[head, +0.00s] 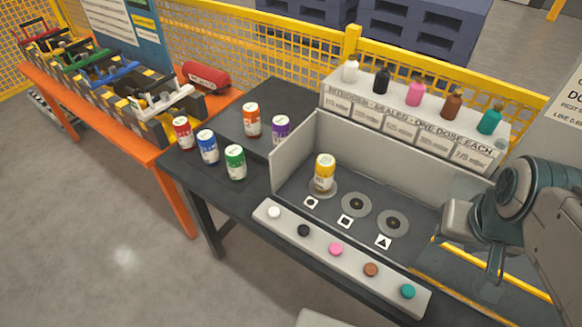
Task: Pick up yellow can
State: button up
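The yellow can (325,173) stands upright on the leftmost round pad inside the grey three-sided bay on the dark table. It has a white label band. Nothing touches it apart from the pad under it. My arm comes in at the right edge of the head view, well to the right of the can. My gripper's fingertips cannot be made out, so its opening is not shown.
Two empty round pads (357,204) lie right of the can. A button strip (335,252) runs along the front. Grey walls (296,150) stand left and behind. Several other cans, including a green can (235,162), stand left. Bottles sit on a shelf (415,117) behind.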

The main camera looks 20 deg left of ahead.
aim_at(325, 164)
jog(key=u, duration=1.65)
jog(key=k, duration=1.1)
jog(key=u, duration=0.95)
jog(key=i, duration=1.35)
jog(key=z, duration=1.65)
jog(key=i, duration=0.75)
jog(key=z, duration=0.8)
